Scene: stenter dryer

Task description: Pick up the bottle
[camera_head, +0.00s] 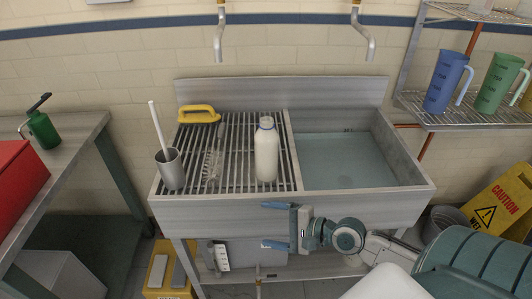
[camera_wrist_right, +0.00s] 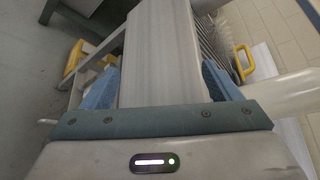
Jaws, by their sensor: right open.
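The white bottle (camera_head: 266,155) with a blue band at its neck stands upright on the slatted drain rack (camera_head: 236,170) of the sink, just left of the basin. My right gripper (camera_head: 268,225) is open and empty in front of the sink's front wall, below and apart from the bottle. In the right wrist view the front wall of the sink (camera_wrist_right: 152,50) shows between the open blue fingers (camera_wrist_right: 158,85). A white rounded shape at the right edge there seems to be the bottle (camera_wrist_right: 285,93), partly cut off. My left gripper is out of view.
A grey cup with a brush (camera_head: 172,170), a clear bottle brush (camera_head: 213,165) and a yellow-handled brush (camera_head: 199,114) share the rack. Taps (camera_head: 220,40) hang above. The water-filled basin (camera_head: 345,160) lies right; a shelf with jugs (camera_head: 445,82) stands beyond it.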

